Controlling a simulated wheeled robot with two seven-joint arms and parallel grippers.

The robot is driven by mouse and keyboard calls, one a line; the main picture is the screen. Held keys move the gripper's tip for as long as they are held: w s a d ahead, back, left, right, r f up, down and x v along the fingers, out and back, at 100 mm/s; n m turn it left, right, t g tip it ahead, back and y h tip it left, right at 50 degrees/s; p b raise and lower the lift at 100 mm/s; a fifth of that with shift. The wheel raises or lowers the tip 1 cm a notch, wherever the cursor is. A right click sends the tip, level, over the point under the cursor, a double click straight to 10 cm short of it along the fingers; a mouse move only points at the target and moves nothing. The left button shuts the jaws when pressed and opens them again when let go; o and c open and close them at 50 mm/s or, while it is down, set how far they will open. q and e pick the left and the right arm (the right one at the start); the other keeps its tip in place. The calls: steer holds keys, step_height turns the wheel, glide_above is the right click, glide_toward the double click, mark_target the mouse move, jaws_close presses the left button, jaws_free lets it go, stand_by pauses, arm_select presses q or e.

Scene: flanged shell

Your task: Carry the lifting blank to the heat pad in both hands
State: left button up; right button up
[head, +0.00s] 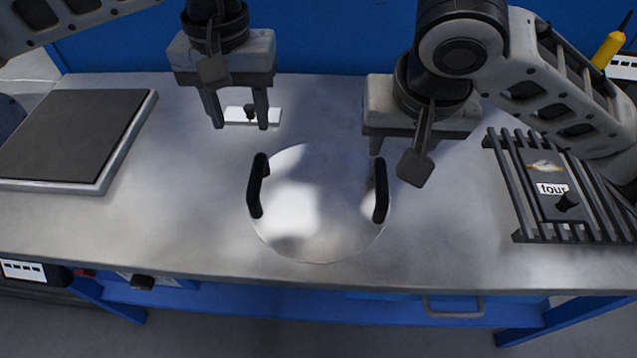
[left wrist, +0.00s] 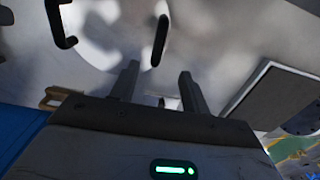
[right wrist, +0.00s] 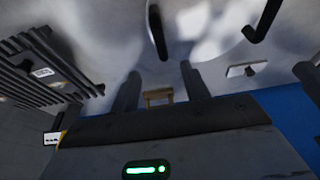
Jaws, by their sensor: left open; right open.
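The lifting blank (head: 315,215) is a round, shiny metal disc lying flat on the bench, with an upright black handle on its left (head: 256,187) and one on its right (head: 381,191). What looks like the heat pad (head: 70,130), a dark square slab with a pale metal rim, lies at the bench's left end. My left gripper (head: 238,112) is open and empty, behind the left handle. My right gripper (head: 400,148) is open and empty, behind the right handle; its fingers are partly hidden in the head view. The left wrist view also shows the disc (left wrist: 112,38).
A dark slatted rack (head: 515,190) with a labelled, knobbed plate stands at the bench's right end. A small white plate with a black knob (head: 272,116) lies behind the disc, by my left fingers. Bare bench (head: 195,190) lies between disc and pad.

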mark_target(256, 172)
arm_select(q)
step_height(256, 172, down, 16)
steer(key=shift+w, duration=0.1)
arm_select(e)
steer(key=x, duration=1.6)
steer(key=shift+w, duration=0.1)
arm_select(q)
jaws_close()
arm_select(e)
jaws_close()
steer(key=shift+r, duration=0.1)
arm_select(q)
steer(key=shift+w+r+p, duration=0.2)
steer(key=shift+r+p, duration=0.1)
steer(key=shift+r, duration=0.05)
arm_select(e)
steer(key=shift+w+r, duration=0.2)
steer(key=shift+r, duration=0.15)
